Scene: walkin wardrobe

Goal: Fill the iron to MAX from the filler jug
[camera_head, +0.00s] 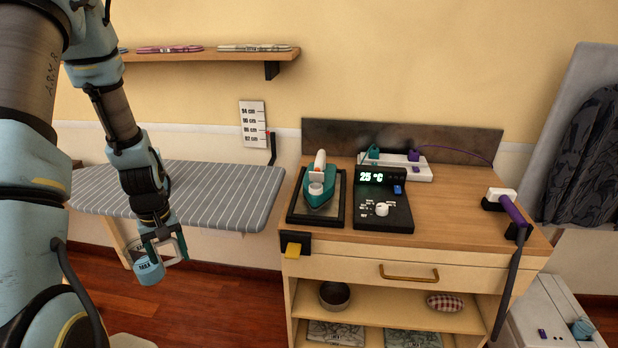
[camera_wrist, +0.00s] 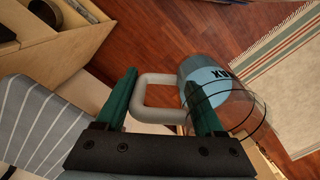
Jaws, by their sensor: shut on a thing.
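My gripper (camera_head: 166,238) is shut on the pale handle of the filler jug (camera_head: 149,271), in front of the striped board and left of the wooden unit. In the wrist view, the handle (camera_wrist: 150,117) lies between the green fingers of my gripper (camera_wrist: 162,95). The jug (camera_wrist: 208,80) is clear with a light blue part and dark lettering that appears to read MAX. The teal iron (camera_head: 320,190) rests in a dark-framed stand (camera_head: 343,214) on the unit's top, well apart from my gripper. Its water level cannot be made out.
Right of the iron sits a black control box (camera_head: 383,219) showing 25 °C. Behind it is a white power strip (camera_head: 418,170). A striped ironing board (camera_head: 225,190) lies left of the wooden unit (camera_head: 450,232). A purple-handled tool (camera_head: 510,208) rests at the right edge.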

